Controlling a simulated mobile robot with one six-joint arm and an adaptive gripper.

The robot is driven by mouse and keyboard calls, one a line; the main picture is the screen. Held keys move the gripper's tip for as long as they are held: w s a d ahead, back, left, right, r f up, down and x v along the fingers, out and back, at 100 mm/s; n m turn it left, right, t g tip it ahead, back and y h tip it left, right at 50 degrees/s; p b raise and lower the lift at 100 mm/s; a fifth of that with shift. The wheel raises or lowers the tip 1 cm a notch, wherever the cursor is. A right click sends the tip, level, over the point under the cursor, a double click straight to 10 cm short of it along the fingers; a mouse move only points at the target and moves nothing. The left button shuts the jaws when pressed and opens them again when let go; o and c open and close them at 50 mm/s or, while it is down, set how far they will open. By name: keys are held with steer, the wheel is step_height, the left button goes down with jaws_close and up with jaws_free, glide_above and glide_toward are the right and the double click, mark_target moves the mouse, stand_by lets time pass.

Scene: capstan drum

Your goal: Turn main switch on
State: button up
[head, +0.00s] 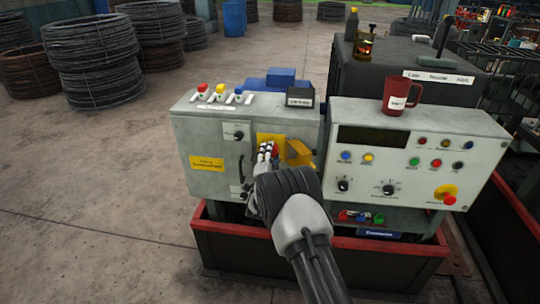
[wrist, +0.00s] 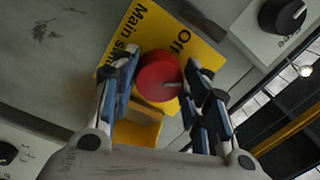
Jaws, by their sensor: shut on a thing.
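The main switch is a round red knob (wrist: 158,76) on a yellow plate (wrist: 131,37) marked "Main s..." and "Off" in the wrist view. In the head view the yellow plate (head: 268,140) sits on the front of the grey left cabinet. My gripper (wrist: 160,80) has its two fingers on either side of the red knob and is shut on it. In the head view my gripper (head: 267,152) is at the plate and hides much of the knob. A white mark shows on the knob's right side.
A black knob (wrist: 282,16) lies at upper right in the wrist view. A yellow block (head: 299,152) juts out right of my gripper. The right control panel (head: 415,165) carries buttons, with a dark red mug (head: 401,95) on top. A red frame (head: 225,240) runs below.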

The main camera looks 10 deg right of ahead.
steer(key=m, duration=0.7)
steer(key=shift+r+h, duration=0.1)
steer(key=shift+h, duration=0.2)
stand_by(0.3)
steer(key=o, duration=1.1)
steer(key=shift+c, duration=0.2)
steer(key=shift+s+a, duration=0.1)
steer(key=v, duration=1.1)
steer(key=shift+s, duration=0.4)
steer(key=shift+a, duration=0.1)
